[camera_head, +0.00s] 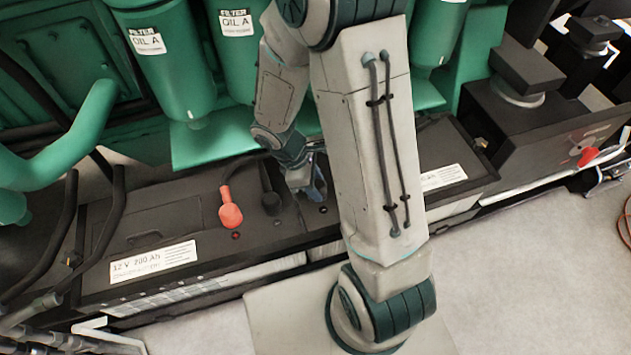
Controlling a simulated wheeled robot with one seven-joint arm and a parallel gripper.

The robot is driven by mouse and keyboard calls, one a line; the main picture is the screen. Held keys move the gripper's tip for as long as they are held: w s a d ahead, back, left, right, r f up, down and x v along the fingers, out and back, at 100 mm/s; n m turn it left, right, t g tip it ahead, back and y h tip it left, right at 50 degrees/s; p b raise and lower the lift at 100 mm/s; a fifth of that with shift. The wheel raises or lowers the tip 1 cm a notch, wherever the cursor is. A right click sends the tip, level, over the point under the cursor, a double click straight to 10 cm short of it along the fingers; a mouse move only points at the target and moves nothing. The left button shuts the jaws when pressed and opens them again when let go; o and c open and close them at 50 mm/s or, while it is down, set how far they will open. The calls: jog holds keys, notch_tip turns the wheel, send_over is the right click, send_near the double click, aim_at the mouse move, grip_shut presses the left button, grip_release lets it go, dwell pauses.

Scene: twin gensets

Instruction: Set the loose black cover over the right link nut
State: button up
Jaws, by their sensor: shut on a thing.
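My gripper (314,190) is low over the right end of the left battery's black top (140,225), just left of my forearm. It is shut on a small dark thing, mostly hidden by the fingers; it seems to be the loose black cover, but its outline is unclear. A small dark spot (323,209) shows on the battery top near the fingertips. I cannot make out the right link nut; my forearm hides the middle of the battery row.
Green filters (165,60) and a green ledge (205,142) stand close behind the gripper. A second battery with a white label (443,177) is right of my forearm. Black hoses (110,215) run at the left. Pale floor (520,270) is open at the lower right.

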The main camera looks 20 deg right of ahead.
jog(key=shift+f, duration=0.15)
jog(key=o, duration=1.3)
jog(key=shift+o, duration=0.2)
jog(key=shift+r+p, duration=3.05)
jog(key=shift+r, duration=0.55)
jog(key=shift+f, duration=0.1)
jog(key=shift+r, duration=0.25)
jog(key=s+r+m+t+y, duration=0.2)
jog(key=r+m, duration=0.4)
jog(key=r, duration=0.4)
jog(key=s+r+m+t+y, duration=0.2)
jog(key=s+r+m, duration=0.3)
jog(key=r, duration=0.5)
jog(key=m, duration=0.2)
jog(key=shift+s+d+m+t, duration=0.15)
jog(key=shift+s+m+t, duration=0.15)
jog(key=shift+t, duration=0.1)
